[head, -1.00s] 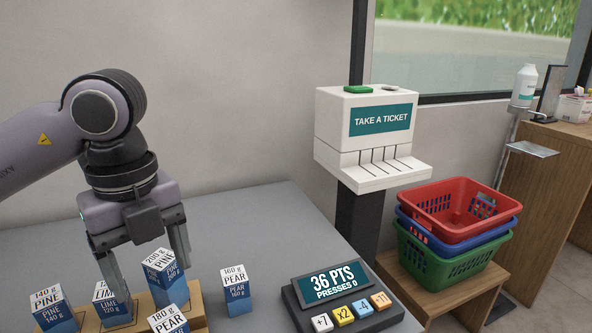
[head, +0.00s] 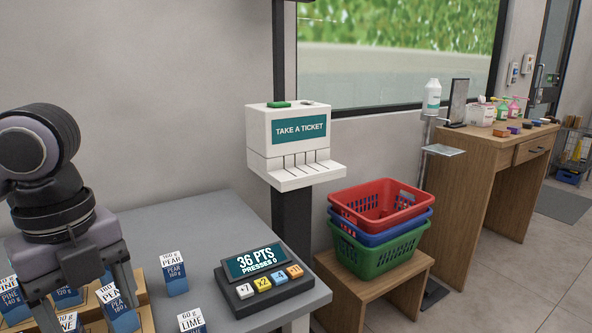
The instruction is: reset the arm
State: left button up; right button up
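My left gripper (head: 85,297) hangs fingers down at the left edge of the head view, over the left part of the grey counter (head: 205,212). Its two fingers are spread apart, and I see nothing clamped between them. Small blue and white labelled boxes stand around and behind it, some on a wooden holder (head: 146,318). A PEAR box (head: 120,315) stands close by the right finger. The gripper hides parts of the boxes behind it. My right gripper is not in view.
A 160 g PEAR box (head: 174,275) and a 60 g LIME box (head: 191,322) stand right of the gripper. A keypad (head: 262,280) reads 36 PTS, PRESSES 0. Beyond are a ticket dispenser (head: 290,145), stacked baskets (head: 380,225) and a wooden desk (head: 475,190).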

pick_arm(q)
jog(key=s+d+m+g+h+p, duration=0.1)
jog(key=s+d+m+g+h, duration=0.2)
jog(key=d+h, duration=0.35)
jog(key=s+d+m+g+h+p, duration=0.2)
jog(key=s+d+m+g+h, duration=0.15)
jog(key=d, duration=0.65)
jog(key=w+d+r+n+t+h+p, duration=0.25)
jog(key=d+r+h, duration=0.3)
jog(key=h, duration=0.55)
jog(key=w+a+f+n+t+y+p, duration=0.1)
jog(key=w+a+f+n+t+y, duration=0.35)
jog(key=n+t, duration=0.65)
jog(key=w+a+f+n+t+y+p, duration=0.1)
jog(key=w+a+f+n+t+y, duration=0.4)
jog(key=n+t, duration=0.55)
jog(key=s+a+f+n+g+y, duration=0.1)
jog(key=s+a+f+g+y, duration=0.1)
jog(key=f, duration=0.6)
jog(key=s+a+f+n+g+y+p, duration=0.1)
jog(key=s+a+f+y, duration=0.3)
jog(key=f, duration=0.5)
jog(key=s+a+f+n+g+y+p, duration=0.1)
jog(key=s+a+f+n+g+y, duration=0.2)
jog(key=s+f, duration=0.3)
notch_tip(320, 180, down, 2)
jog(key=shift+s+a+f+g, duration=0.2)
jog(key=shift+s+a+g, duration=0.15)
jog(key=shift+a+g, duration=0.1)
